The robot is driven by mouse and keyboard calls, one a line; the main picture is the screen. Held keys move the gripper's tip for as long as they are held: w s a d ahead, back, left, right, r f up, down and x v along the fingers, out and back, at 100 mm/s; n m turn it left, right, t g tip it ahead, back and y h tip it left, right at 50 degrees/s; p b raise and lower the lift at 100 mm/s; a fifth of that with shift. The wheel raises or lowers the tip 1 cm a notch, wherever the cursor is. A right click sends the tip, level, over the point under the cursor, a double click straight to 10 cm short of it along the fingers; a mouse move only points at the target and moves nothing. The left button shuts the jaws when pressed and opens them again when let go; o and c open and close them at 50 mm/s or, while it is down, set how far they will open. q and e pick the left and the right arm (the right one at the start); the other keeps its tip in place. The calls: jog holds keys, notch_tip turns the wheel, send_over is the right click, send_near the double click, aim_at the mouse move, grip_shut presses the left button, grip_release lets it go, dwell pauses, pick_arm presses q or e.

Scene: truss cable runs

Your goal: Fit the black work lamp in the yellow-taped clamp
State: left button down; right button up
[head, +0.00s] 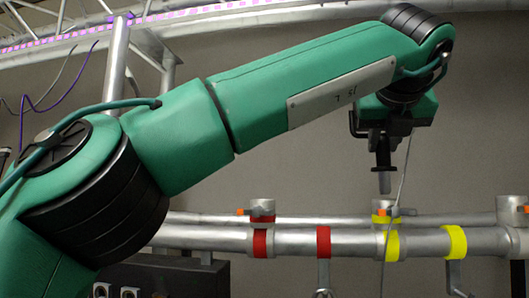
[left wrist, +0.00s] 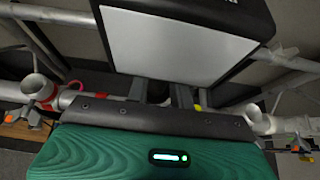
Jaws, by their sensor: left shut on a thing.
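My left gripper (head: 382,135) hangs from the raised green arm and is shut on the black work lamp. The lamp's pale panel with black edges (left wrist: 185,42) fills the top of the left wrist view. In the head view its body is mostly hidden, and a grey stem (head: 384,181) points straight down. The yellow-taped clamp (head: 385,218), with an orange handle, stands on the pipe just below the stem, with a gap between them. In the left wrist view the gripper and lamp mostly hide this clamp. My right gripper is not in view.
A red-taped clamp (head: 262,211) stands farther left on the pipe (head: 290,243), and another socket (head: 510,208) at the right end. Yellow and red tape bands ring the pipe. A thin cable (head: 400,180) hangs beside the stem. Hooks and a dark box (head: 165,274) are below.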

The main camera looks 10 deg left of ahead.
aim_at(387, 166)
pick_arm(q)
jog(key=shift+s+f+b, duration=0.1)
jog(key=shift+f+b, duration=2.3)
jog(key=shift+f, duration=0.05)
dwell(0.6)
jog(key=c, duration=1.1)
grip_release()
jog(key=shift+c, duration=0.2)
jog(key=shift+f, duration=0.1)
jog(key=shift+s+r+b, duration=0.2)
jog(key=shift+s+b, duration=0.1)
jog(key=shift+s, duration=0.1)
jog(key=b+v, duration=0.2)
jog(key=v, duration=1.1)
jog(key=shift+b, duration=0.35)
jog(key=shift+w, duration=0.1)
